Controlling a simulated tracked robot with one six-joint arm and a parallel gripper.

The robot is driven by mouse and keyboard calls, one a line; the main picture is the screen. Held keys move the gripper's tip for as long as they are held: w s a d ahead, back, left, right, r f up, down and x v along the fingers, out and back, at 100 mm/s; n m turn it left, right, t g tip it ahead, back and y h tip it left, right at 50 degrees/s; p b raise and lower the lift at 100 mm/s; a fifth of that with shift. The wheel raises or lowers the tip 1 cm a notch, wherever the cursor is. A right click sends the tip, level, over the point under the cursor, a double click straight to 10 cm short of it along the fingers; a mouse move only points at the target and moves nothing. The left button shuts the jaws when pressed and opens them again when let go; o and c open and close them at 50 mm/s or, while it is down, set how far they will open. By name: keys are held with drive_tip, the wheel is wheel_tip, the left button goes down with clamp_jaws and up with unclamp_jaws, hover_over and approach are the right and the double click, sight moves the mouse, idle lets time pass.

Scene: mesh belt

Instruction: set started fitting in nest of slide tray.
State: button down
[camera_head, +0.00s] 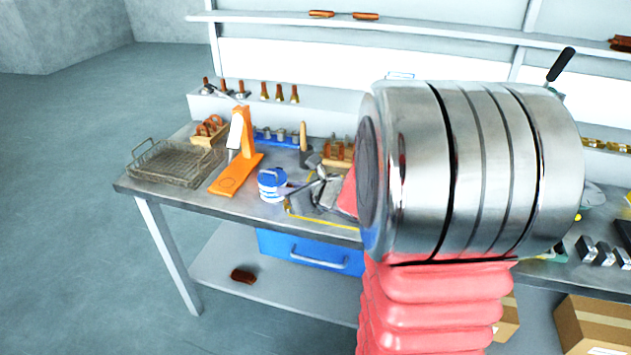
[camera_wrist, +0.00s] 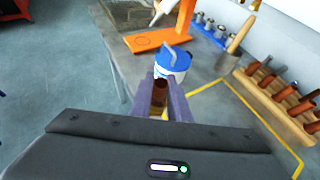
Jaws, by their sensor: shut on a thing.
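My gripper (camera_wrist: 160,91) is shut on a dark copper-brown fitting (camera_wrist: 159,95), held between its two fingers above the bench. In the head view the gripper is mostly hidden behind my arm. A low blue tray (camera_wrist: 208,29) with several grey cylindrical pieces in it stands beyond the gripper, to the upper right in the wrist view. It also shows at the back of the bench in the head view (camera_head: 264,135). I cannot tell for sure that this is the slide tray, and no empty nest is clear to see.
A blue and white can (camera_wrist: 172,66) stands just beyond the fingertips. An orange stand (camera_head: 235,168) and a wire mesh basket (camera_head: 175,163) are farther left. A wooden rack (camera_wrist: 263,105) of copper fittings and a wooden-handled tool (camera_wrist: 240,33) stand right of the gripper.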

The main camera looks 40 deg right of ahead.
drive_tip(key=w+a+f+n+y, duration=0.1)
drive_tip(key=a+f, duration=0.1)
drive_tip(key=a, duration=0.7)
drive_tip(key=w+a+f+n+g+y, duration=0.1)
drive_tip(key=a+f+y, duration=0.1)
drive_tip(key=a, duration=0.8)
drive_tip(key=shift+w+f+n, duration=0.2)
drive_tip(key=shift+f+n, duration=0.2)
